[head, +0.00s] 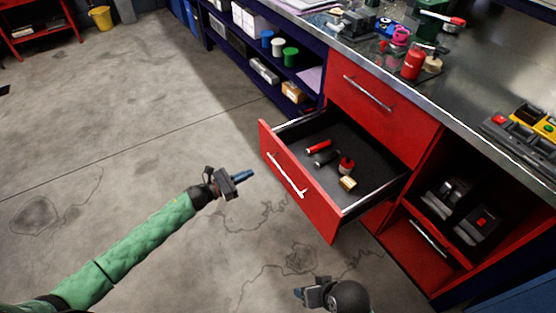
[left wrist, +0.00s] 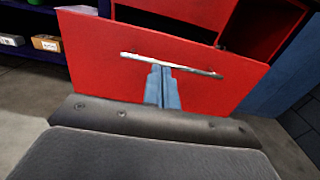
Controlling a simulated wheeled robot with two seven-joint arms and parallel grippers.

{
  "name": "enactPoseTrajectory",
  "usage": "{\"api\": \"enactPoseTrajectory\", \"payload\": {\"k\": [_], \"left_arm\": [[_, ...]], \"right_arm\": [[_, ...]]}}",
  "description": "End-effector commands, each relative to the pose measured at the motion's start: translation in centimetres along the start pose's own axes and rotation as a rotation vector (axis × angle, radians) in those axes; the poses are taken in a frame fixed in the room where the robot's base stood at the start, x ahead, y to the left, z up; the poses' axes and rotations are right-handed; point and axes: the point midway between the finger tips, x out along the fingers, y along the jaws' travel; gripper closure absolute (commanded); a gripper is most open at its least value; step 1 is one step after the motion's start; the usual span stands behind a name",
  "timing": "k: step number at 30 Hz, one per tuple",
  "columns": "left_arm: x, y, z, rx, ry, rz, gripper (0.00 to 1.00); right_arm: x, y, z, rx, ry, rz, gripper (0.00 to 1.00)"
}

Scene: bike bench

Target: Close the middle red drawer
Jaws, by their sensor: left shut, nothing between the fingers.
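The middle red drawer (head: 318,208) is pulled far out of the bench, below a shut red top drawer (head: 375,115). Its front carries a silver bar handle (head: 286,174). Inside lie a red cylinder, a dark cylinder, a small red-and-white item and a tan block. My left gripper (head: 252,174) is shut and empty, in front of the drawer front, with a small gap showing in the head view. In the left wrist view its blue fingers (left wrist: 163,72) are together and overlap the handle (left wrist: 172,64). My right gripper (head: 299,293) is low at the bottom; its finger opening is unclear.
The steel benchtop (head: 480,75) holds a red can (head: 414,64), tools and a yellow-and-grey organiser (head: 525,127). Open shelves with boxes and tubs stand left of the drawers. An open red compartment (head: 430,240) is at the right. The concrete floor before the drawer is clear.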

Motion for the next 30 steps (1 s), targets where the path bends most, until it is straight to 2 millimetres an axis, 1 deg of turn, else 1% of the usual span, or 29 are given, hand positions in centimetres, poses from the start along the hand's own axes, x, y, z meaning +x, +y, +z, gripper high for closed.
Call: {"api": "enactPoseTrajectory", "payload": {"k": [4,8,21,27,30], "left_arm": [[0.6,0.1,0.2,0.022,-0.001,0.001,1.00],[2.1,0.0,0.3,0.020,-0.001,0.001,1.00],[9.8,0.1,0.3,0.019,-0.001,0.002,1.00],[12.6,0.0,0.2,0.018,0.000,0.002,1.00],[13.4,0.1,0.1,0.018,0.000,0.003,1.00]], "right_arm": [[-0.3,0.1,-0.1,0.001,-0.005,0.004,0.36],[-1.1,0.4,-0.1,0.003,-0.019,0.014,0.36],[-4.6,2.0,0.0,0.017,-0.090,0.064,0.36],[-6.1,2.7,0.2,0.023,-0.126,0.088,0.36],[-6.8,2.8,0.3,0.025,-0.137,0.095,0.36]]}}
